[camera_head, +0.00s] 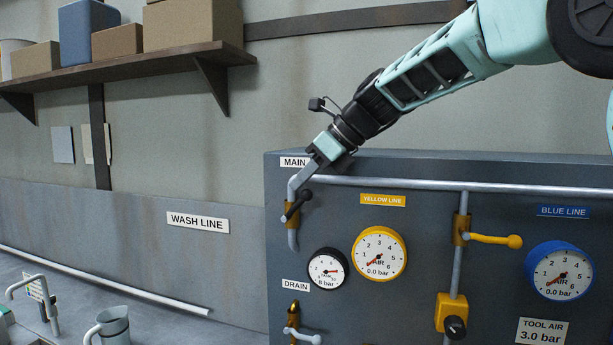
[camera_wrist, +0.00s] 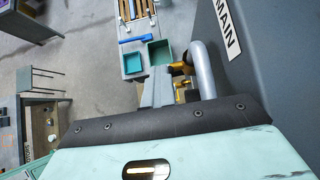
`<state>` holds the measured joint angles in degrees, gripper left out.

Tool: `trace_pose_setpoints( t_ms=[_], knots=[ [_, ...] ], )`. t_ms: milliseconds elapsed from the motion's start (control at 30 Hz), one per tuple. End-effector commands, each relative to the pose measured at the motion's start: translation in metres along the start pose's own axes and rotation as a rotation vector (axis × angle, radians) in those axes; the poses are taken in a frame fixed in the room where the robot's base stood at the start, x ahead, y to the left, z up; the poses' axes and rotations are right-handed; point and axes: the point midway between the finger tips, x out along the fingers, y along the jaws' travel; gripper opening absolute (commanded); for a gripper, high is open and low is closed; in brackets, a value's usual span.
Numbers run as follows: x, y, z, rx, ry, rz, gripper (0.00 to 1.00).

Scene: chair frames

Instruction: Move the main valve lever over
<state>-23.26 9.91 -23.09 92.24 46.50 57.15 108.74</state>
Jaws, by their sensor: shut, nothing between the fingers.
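The main valve is a brass body (camera_head: 291,214) on the grey pipe below the MAIN label (camera_head: 293,161), at the panel's left edge. Its dark lever (camera_head: 297,207) slants up to the right and ends in a black knob (camera_head: 306,195). My gripper (camera_head: 298,185) is shut and empty, pointing down and left, with its tips just above the lever in the picture. I cannot tell whether they touch it. In the wrist view the closed fingers (camera_wrist: 157,90) show beside the pipe bend (camera_wrist: 203,70); the brass valve (camera_wrist: 181,68) is partly hidden.
A pipe (camera_head: 420,185) runs along the panel top. A yellow-handled valve (camera_head: 495,239), a yellow gauge (camera_head: 379,253) and a blue gauge (camera_head: 559,271) sit to the right. A small gauge (camera_head: 328,269) and the drain valve (camera_head: 297,333) are below.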

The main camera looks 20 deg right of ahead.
Motion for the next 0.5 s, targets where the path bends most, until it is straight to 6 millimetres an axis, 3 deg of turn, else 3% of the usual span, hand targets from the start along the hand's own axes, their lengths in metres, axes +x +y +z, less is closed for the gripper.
trace_pose_setpoints(
  t_ms=[267, 500],
  knots=[
    [0.001, 0.000, 0.001, 0.000, 0.001, 0.001, 0.00],
    [0.001, 0.000, 0.015, 0.000, 0.002, 0.003, 0.00]
  ],
)
